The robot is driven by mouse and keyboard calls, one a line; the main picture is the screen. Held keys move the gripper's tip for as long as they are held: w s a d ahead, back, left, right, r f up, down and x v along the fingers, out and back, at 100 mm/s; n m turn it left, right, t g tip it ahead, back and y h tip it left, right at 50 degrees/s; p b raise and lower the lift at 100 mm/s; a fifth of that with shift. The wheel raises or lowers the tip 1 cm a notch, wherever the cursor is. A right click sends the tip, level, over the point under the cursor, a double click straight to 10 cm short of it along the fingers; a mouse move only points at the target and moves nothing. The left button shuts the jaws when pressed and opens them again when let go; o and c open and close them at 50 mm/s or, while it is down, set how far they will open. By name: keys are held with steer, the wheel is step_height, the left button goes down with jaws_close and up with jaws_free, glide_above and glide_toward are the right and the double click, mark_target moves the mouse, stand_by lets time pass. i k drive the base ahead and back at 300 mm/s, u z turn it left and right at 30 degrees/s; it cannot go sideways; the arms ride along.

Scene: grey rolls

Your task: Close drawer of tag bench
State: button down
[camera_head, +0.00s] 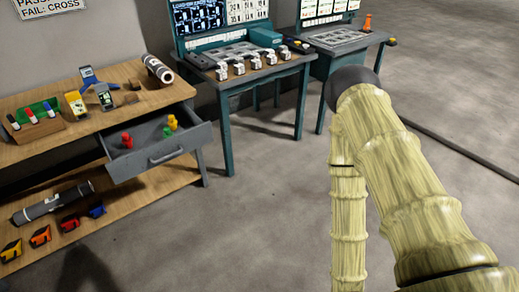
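A grey drawer (193,139) with a bar handle (167,158) stands pulled out from the front of a wooden-topped bench (120,76) on the left. Inside the open drawer are red pieces (126,140) and green and yellow pieces (170,124). Nothing of mine touches the drawer. My bamboo-textured arm (405,180) fills the right side and bends at a dark joint, with a second link running down past the bottom edge. My gripper is out of the picture.
Teal workbenches (228,130) stand behind. Grey floor (255,220) in front is clear.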

mark_target(150, 150)
steer(key=u, duration=0.75)
steer(key=i, duration=0.75)
steer(key=u, duration=0.25)
